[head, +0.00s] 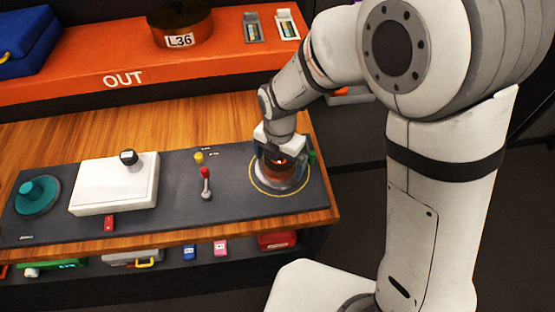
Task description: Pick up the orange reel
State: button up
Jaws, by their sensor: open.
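An orange-brown round thing (278,172), which looks like the orange reel, sits inside a yellow ring (255,185) at the right end of the dark panel. A paler base shows under it. My gripper (279,156) is open and points down directly over it, with the fingertips at its top. The gripper hides part of the reel, and I cannot tell whether the fingers touch it.
The dark panel (230,205) carries a red-knobbed lever (206,183), a white box (115,185) with a black knob, and a teal disc (37,195). An orange shelf (220,55) behind holds a brown round container (183,30) labelled L36 and a blue case (25,45).

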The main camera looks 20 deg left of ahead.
jog(key=shift+c, duration=0.4)
jog(key=c, duration=1)
